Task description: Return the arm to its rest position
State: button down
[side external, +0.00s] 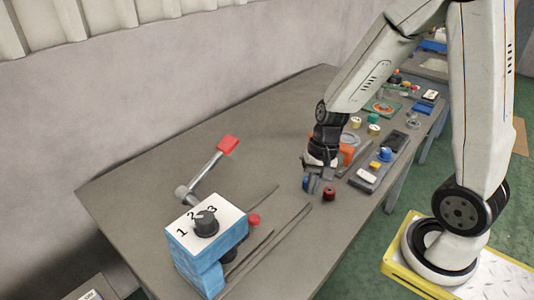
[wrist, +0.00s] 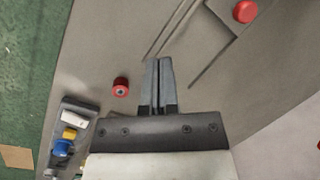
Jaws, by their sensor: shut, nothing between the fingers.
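My gripper (wrist: 158,62) is shut and empty in the wrist view, its two grey fingers side by side and pointing up the picture. In the side external view my gripper (side external: 313,182) hangs at the end of my bent arm, over the middle of the grey table (side external: 130,190). A small red cylinder (side external: 329,193) stands close to the right of the gripper in that view. The same red cylinder (wrist: 121,87) is left of the fingers in the wrist view, apart from them.
A blue box with a numbered dial (side external: 205,225), a red-ended lever (side external: 207,172) and thin rails (side external: 270,245) occupy the table's near left. A grey panel with blue and yellow parts (side external: 377,168) and several small items lie along the right edge. The table's back left is clear.

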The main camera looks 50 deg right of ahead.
jog(key=r+n+t+h, duration=0.1)
jog(key=n, duration=0.2)
jog(key=a+r+n+h, duration=0.1)
jog(key=n, duration=0.2)
jog(key=a+r+n+t+h, duration=0.1)
jog(key=n, duration=0.2)
jog(key=shift+s+a+r+t, duration=0.15)
jog(key=shift+s+t, duration=0.15)
